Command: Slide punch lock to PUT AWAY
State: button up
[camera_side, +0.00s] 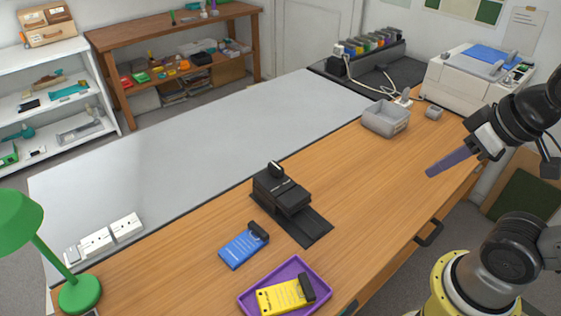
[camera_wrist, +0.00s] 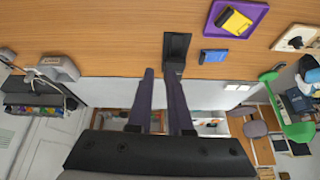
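The black punch (camera_side: 283,192) stands on a dark base plate (camera_side: 313,234) near the middle of the wooden desk. A dark knob-like part with a light edge sits on its top; I cannot read any lock label or tell the lock's position. In the wrist view the punch (camera_wrist: 177,46) is at the top centre, beyond my fingertips. My gripper (camera_side: 430,172) is in the air to the right of the punch, well apart from it. In the wrist view my gripper's purple fingers (camera_wrist: 158,72) are apart with nothing between them.
A blue pad (camera_side: 243,246) with a black clip lies in front of the punch. A purple tray (camera_side: 322,276) holds a yellow pad (camera_side: 285,296). A grey bin (camera_side: 386,120) is at the desk's back right. A green lamp (camera_side: 80,292) stands at left. Desk right of the punch is clear.

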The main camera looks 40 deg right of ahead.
jog(key=shift+a+r+m, duration=0.15)
jog(key=shift+r+m, duration=0.15)
jog(key=shift+m, duration=0.3)
grip_shut()
jog(key=w+a+r+m+y, duration=0.1)
jog(key=w+a+r+m, duration=0.1)
jog(key=w+r+m, duration=0.55)
jog(key=w+d+r+m+g+y, duration=0.15)
jog(key=w+m, duration=0.25)
jog(key=w, duration=1.2)
jog(key=w+d+f+m+g+y, duration=0.1)
jog(key=w+d+f+m+g, duration=0.2)
jog(key=w+f, duration=0.9)
jog(key=w+d+f+m, duration=0.1)
jog(key=d+f, duration=0.1)
jog(key=f, duration=0.4)
jog(key=w+d+f+g, duration=0.1)
jog(key=w+d+f, duration=0.1)
jog(key=f, duration=0.3)
jog(key=shift+w+f+m+y, duration=0.25)
jog(key=shift+f+m+y, duration=0.1)
jog(key=shift+y, duration=0.1)
